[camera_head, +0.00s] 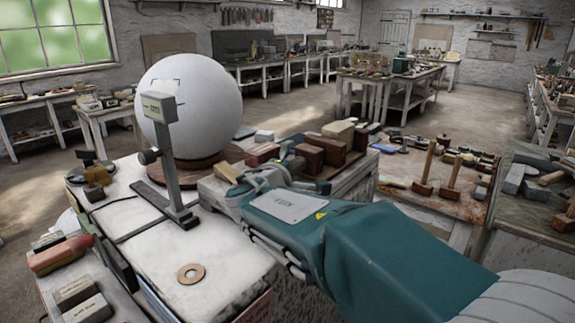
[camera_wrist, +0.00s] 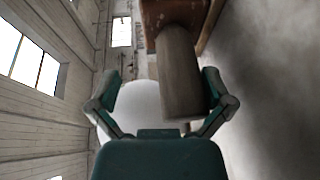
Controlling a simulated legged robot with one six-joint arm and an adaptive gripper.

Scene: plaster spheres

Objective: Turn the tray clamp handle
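A thick wooden cylinder (camera_wrist: 180,75), which looks like the clamp handle, joins a reddish-brown block (camera_wrist: 170,14) in the wrist view. My gripper (camera_wrist: 162,88) has its two fingers spread, with the cylinder between them, closer to the right finger. I cannot tell if that finger touches it. In the head view my gripper (camera_head: 255,178) is small and partly hidden by my teal wrist. A pale wooden piece (camera_head: 227,173) shows just left of it, and brown blocks (camera_head: 325,150) stand beyond on a tray. The clamp itself is not clearly visible.
A large white sphere (camera_head: 195,105) stands on a round wooden base left of my gripper; it also shows in the wrist view (camera_wrist: 140,105). A gauge on a post (camera_head: 165,150) stands before it. A flat ring (camera_head: 191,273) lies on the white bench top, which is otherwise mostly clear.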

